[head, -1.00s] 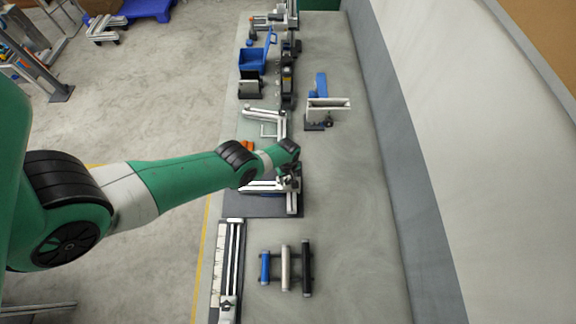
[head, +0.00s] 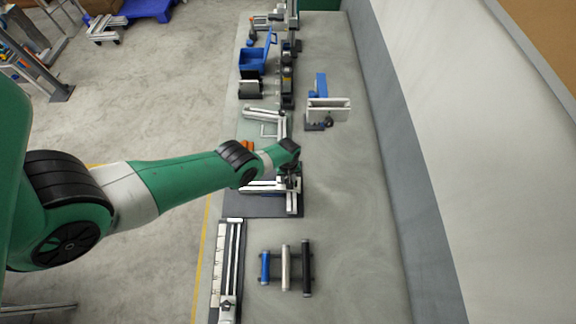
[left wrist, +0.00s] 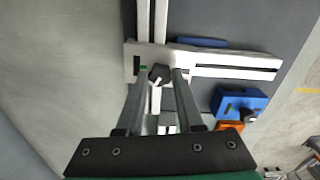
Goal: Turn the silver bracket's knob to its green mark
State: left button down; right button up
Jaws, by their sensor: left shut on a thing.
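The silver bracket (left wrist: 225,64) is a set of slotted bars joined at a corner plate, lying on a dark mat; in the head view the bracket (head: 260,188) is partly under my left arm. Its black knob (left wrist: 159,72) sits on the plate. A small green mark (left wrist: 143,68) shows on the plate just left of the knob. My left gripper (left wrist: 160,79) is shut on the knob, one finger on each side; in the head view the gripper (head: 290,171) is mostly hidden by the wrist. My right gripper is out of view.
A blue block (left wrist: 240,103) and an orange piece (left wrist: 230,126) lie close to the bracket. Nearer are a slotted rail (head: 230,265) and blue, silver and black rollers (head: 286,267). A white-plated fixture (head: 328,104) stands farther back. The table's right side is clear.

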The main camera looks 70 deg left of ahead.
pick_arm(q)
jog(key=m, duration=1.3)
jog(key=shift+m, duration=0.3)
dwell(0.4)
jog(key=c, duration=0.5)
grip_release()
jog(key=shift+c, duration=0.2)
jog(key=shift+r, duration=0.1)
